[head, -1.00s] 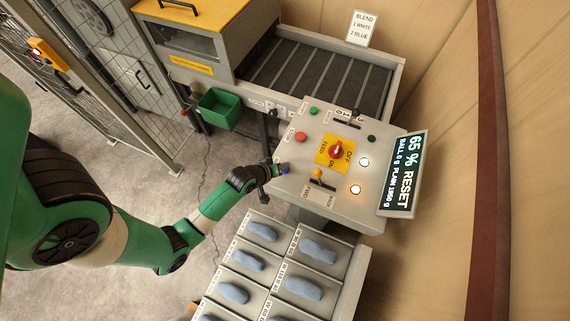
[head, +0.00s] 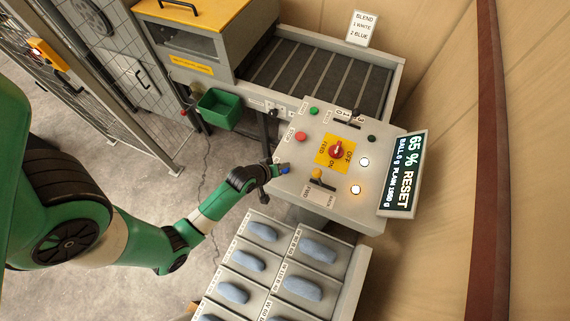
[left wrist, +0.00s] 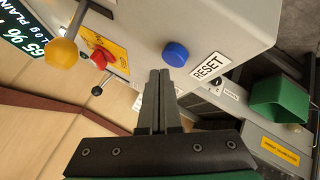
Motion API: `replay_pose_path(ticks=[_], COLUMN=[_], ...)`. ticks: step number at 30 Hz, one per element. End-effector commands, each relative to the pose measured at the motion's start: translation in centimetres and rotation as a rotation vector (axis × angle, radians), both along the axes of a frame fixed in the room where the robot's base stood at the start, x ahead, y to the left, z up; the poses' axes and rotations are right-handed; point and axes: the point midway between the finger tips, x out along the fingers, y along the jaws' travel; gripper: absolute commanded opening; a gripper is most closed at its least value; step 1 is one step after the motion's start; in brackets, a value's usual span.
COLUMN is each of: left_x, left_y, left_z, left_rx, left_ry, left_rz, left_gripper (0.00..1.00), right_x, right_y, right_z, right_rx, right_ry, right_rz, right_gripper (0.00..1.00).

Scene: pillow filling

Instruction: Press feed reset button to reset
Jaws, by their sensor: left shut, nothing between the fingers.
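The blue reset button (head: 285,170) is on the near left edge of the control panel (head: 300,187). In the left wrist view the blue button (left wrist: 175,54) stands out beside a RESET label (left wrist: 211,67). My left gripper (head: 272,176) is at that edge of the panel, close to the button. In the left wrist view its fingers (left wrist: 159,76) are shut, empty and point at the panel, with the tips just below the button. Whether they touch it I cannot tell. The display (head: 405,173) reads 65 % RESET. My right gripper is not in view.
The panel also bears a red feed knob on a yellow plate (head: 330,161), a yellow-knobbed lever (head: 317,174), a red button (head: 301,136) and a green button (head: 314,111). A bin tray (head: 338,272) with blue-grey pieces is below. A green bin (head: 220,109) hangs left.

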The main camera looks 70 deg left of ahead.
Motion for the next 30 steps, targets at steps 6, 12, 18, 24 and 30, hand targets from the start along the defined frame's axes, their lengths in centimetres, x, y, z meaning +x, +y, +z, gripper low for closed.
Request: replay_pose_path(ticks=[6,12,18,24,30], left_x=[0.00,0.00,0.00,0.01,0.01], left_y=[0.00,0.00,0.00,0.01,0.00], left_z=[0.00,0.00,-0.22,-0.88,-0.84], left_rx=[0.000,0.000,0.000,0.000,0.000], left_ry=[0.000,0.000,0.000,0.000,0.000], left_rz=[0.000,0.000,0.000,0.000,0.000], left_gripper=[0.00,0.00,0.00,0.00,0.00], right_x=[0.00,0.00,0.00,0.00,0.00], right_y=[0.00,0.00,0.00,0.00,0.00], right_z=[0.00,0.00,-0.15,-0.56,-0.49], right_rx=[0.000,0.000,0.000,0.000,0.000], right_ry=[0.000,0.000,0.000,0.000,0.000], right_rz=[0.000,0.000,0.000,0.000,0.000], right_gripper=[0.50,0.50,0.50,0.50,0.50])
